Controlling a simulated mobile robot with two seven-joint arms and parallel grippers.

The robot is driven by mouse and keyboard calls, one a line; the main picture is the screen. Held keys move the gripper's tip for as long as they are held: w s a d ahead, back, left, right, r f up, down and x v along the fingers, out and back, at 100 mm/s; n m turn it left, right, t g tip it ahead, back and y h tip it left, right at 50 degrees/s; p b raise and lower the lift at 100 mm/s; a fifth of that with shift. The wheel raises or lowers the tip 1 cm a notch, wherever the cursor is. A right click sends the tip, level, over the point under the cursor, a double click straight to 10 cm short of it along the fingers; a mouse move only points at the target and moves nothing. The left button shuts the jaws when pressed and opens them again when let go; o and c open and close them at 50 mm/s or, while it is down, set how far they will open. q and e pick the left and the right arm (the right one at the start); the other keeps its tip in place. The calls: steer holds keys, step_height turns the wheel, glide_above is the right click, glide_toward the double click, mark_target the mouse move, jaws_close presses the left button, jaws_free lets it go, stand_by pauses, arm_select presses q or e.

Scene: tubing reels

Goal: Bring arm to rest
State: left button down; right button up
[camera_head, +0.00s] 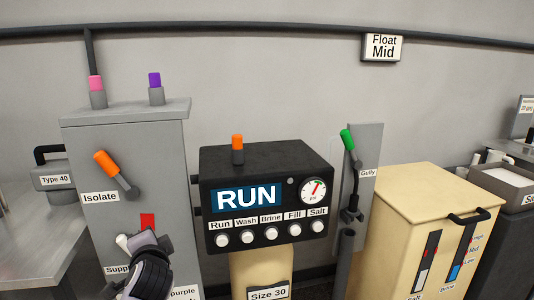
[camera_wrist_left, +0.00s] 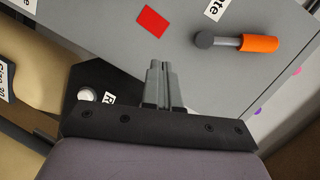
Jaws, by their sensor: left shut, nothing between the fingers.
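My left arm (camera_head: 150,270) rises from the bottom of the head view, in front of the grey cabinet (camera_head: 150,140). In the left wrist view my left gripper (camera_wrist_left: 161,68) has its two grey fingers together with nothing between them. The fingers point toward the cabinet face, below a red patch (camera_wrist_left: 153,21) and left of the orange-handled Isolate lever (camera_wrist_left: 258,43). Whether the fingertips touch the cabinet cannot be told. My right gripper is in neither view.
The black control box (camera_head: 262,200) reading RUN stands right of the cabinet. A green-handled lever (camera_head: 348,142) is on a grey post. A beige tank (camera_head: 400,220) stands at right, a metal table (camera_head: 40,235) at left. A white knob (camera_head: 123,243) is close beside my left arm.

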arm_select(q)
steer(key=s+d+f+n+g+h, duration=0.1)
steer(key=s+d+f+h, duration=0.15)
steer(key=s+f, duration=0.55)
steer(key=s+d+f+n+g+h, duration=0.1)
steer(key=s+f+h, duration=0.3)
steer(key=f, duration=0.7)
steer(key=s+d+f+n+h, duration=0.1)
steer(key=s+f+n, duration=0.1)
steer(key=s, duration=0.7)
steer(key=s+d+f+n+g+h, duration=0.1)
steer(key=s+f, duration=0.4)
steer(key=s, duration=0.5)
steer(key=shift+s+d+n, duration=0.3)
steer(key=shift+d+n, duration=0.25)
steer(key=shift+n, duration=0.65)
